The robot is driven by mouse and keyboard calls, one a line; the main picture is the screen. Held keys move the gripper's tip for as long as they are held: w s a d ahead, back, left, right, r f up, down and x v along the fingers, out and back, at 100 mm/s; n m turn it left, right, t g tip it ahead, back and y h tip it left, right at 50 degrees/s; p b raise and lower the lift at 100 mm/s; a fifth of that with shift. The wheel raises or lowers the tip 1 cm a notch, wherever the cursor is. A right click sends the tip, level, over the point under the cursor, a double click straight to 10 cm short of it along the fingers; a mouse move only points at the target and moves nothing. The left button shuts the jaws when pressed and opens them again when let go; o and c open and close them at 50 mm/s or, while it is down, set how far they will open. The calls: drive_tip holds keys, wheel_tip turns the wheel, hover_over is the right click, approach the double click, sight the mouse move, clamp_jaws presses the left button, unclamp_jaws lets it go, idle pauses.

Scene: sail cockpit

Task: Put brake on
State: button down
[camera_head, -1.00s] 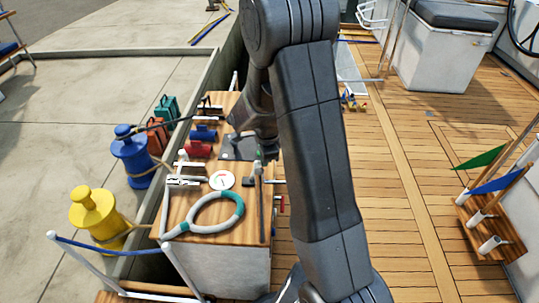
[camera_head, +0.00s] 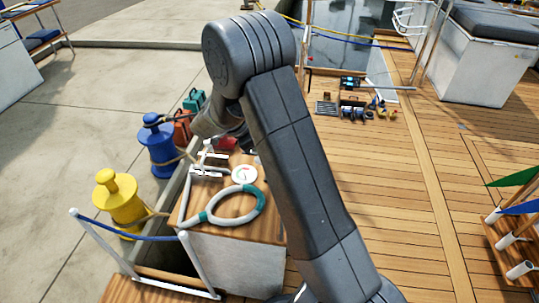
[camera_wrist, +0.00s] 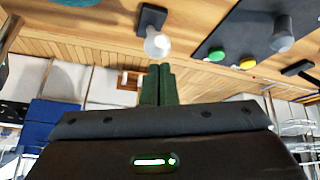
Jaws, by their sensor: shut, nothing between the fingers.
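In the wrist view my gripper (camera_wrist: 158,84) is shut and empty, its two dark green fingers together. Just beyond the fingertips is a lever with a pale round knob (camera_wrist: 157,43) on a small black base (camera_wrist: 151,18). It looks close to the fingers, but contact cannot be told. To its right is a dark panel (camera_wrist: 236,38) with a green button (camera_wrist: 216,54), a yellow button (camera_wrist: 247,62) and a grey knob (camera_wrist: 282,40). No label shows which control is the brake. In the head view my arm hides the gripper and these controls.
The wooden-topped console (camera_head: 215,229) carries a white and teal ring (camera_head: 237,204) and a round dial (camera_head: 243,173). A blue bollard (camera_head: 158,148) and a yellow bollard (camera_head: 118,201) stand left on the quay. Tools (camera_head: 352,104) lie on the deck. Open deck (camera_head: 400,190) is right.

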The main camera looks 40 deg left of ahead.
drive_tip(key=shift+s+a+f+b, duration=0.3)
drive_tip(key=shift+a+b, duration=0.1)
drive_tip(key=shift+a, duration=0.1)
drive_tip(key=shift+s+a+f, duration=0.1)
idle(0.3)
